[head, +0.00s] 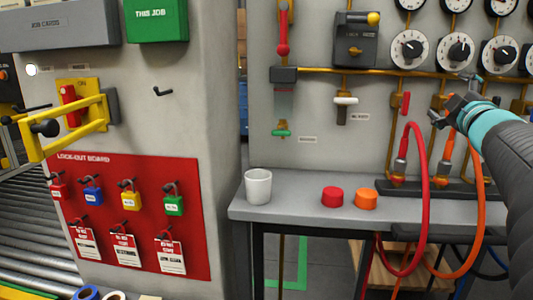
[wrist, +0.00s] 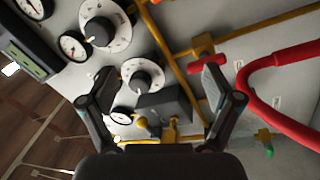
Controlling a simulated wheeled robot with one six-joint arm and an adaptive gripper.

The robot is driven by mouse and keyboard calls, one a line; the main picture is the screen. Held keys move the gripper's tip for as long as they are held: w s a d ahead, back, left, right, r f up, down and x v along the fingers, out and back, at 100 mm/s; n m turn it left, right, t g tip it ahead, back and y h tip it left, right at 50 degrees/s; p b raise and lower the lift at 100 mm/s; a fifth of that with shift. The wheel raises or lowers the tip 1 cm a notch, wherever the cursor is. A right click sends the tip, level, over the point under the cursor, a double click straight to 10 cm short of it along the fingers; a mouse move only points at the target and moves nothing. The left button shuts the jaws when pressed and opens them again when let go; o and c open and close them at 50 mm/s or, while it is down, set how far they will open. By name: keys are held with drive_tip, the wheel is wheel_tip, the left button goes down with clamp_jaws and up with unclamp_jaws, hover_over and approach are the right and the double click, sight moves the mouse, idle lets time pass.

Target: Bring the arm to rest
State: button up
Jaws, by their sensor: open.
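My gripper (head: 452,98) is at the right of the head view, raised in front of the pipe panel, above the right part of the grey shelf (head: 305,207). In the wrist view my gripper (wrist: 158,80) shows its two fingers spread wide with nothing held between them. My arm comes in from the right edge of the head view and is stretched toward the panel. Beyond the fingers, the wrist view shows dials, yellow pipes and a red valve handle (wrist: 205,62). I cannot tell whether a finger touches anything.
A red hose (head: 427,190) and an orange hose (head: 482,180) loop close below my gripper. A white cup (head: 258,186), a red cap (head: 332,196) and an orange cap (head: 366,199) stand on the shelf. A yellow handle frame (head: 70,130) juts out at left.

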drive_tip(key=s+a+f+m+g+y, duration=0.2)
drive_tip(key=s+a+f+m+g, duration=0.1)
drive_tip(key=s+a+f, duration=0.4)
drive_tip(key=s+a+f+m+g+y, duration=0.1)
drive_tip(key=s+a+f+m+g, duration=0.2)
drive_tip(key=a+f, duration=0.9)
drive_tip(key=s+a+f+m+g+y, duration=0.2)
drive_tip(key=s+a+f+m+g, duration=0.1)
drive_tip(key=s+a+f+g, duration=0.4)
drive_tip(key=s+a+f, duration=0.3)
drive_tip(key=s+f, duration=0.3)
drive_tip(key=f, duration=0.2)
drive_tip(key=shift+s+f+m+g+y, duration=0.25)
drive_tip(key=shift+m+g+y, duration=0.05)
drive_tip(key=shift+a, duration=0.1)
